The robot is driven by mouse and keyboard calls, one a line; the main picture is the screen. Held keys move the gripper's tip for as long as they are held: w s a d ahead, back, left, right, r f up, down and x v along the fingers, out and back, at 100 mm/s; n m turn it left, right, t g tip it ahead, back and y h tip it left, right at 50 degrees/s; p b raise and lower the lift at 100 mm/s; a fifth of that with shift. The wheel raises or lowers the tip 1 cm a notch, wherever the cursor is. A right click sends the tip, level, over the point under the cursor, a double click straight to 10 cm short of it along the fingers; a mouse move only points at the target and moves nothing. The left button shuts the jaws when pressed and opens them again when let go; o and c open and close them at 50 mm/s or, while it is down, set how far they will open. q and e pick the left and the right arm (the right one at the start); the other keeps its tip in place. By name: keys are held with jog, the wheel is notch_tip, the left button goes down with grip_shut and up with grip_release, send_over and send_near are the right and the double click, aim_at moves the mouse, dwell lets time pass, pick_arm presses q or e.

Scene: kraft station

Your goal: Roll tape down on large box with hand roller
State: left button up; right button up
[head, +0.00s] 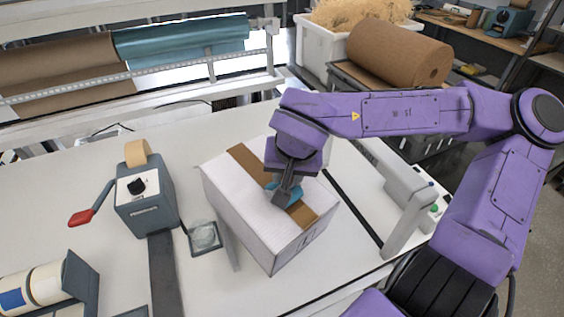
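A large white box (240,205) stands on the white table with a strip of brown tape (250,161) running across its top. My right gripper (283,198) points down over the tape near the middle of the box top. A blue-teal part (296,200) shows at its fingertips, against the tape; it looks like the hand roller, mostly hidden by the gripper. The gripper appears closed around it. Whether the roller presses on the tape is hard to tell. My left gripper is not in view.
A tape dispenser (143,200) with a red-handled lever (81,217) stands left of the box. A small dish (204,236) sits between them. A grey rail-like device (405,205) is at the right. Paper rolls (60,62) hang behind the table.

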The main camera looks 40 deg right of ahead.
jog(key=shift+s+f, duration=0.1)
jog(key=shift+s, duration=0.1)
jog(key=shift+s+f+b, duration=0.15)
jog(key=shift+s+b, duration=0.3)
jog(key=shift+b, duration=0.15)
jog(key=shift+s+d, duration=0.1)
jog(key=shift+s, duration=0.5)
jog(key=shift+s+f+b, duration=0.15)
jog(key=shift+s+b, duration=0.05)
jog(key=shift+b, duration=0.6)
jog(key=shift+s+b, duration=0.3)
jog(key=shift+b, duration=0.3)
jog(key=shift+s+d+b, duration=0.1)
jog(key=shift+s+b, duration=0.3)
jog(key=shift+b, duration=0.15)
jog(key=shift+s, duration=0.2)
jog(key=shift+s+f+b, duration=0.1)
jog(key=shift+s+b, duration=0.15)
jog(key=shift+b, duration=0.4)
jog(key=shift+s+f+b, duration=0.15)
jog(key=shift+s+b, duration=0.35)
jog(key=shift+b, duration=0.15)
jog(key=shift+s+d+b, duration=0.1)
jog(key=shift+s+b, duration=0.2)
jog(key=shift+s, duration=0.15)
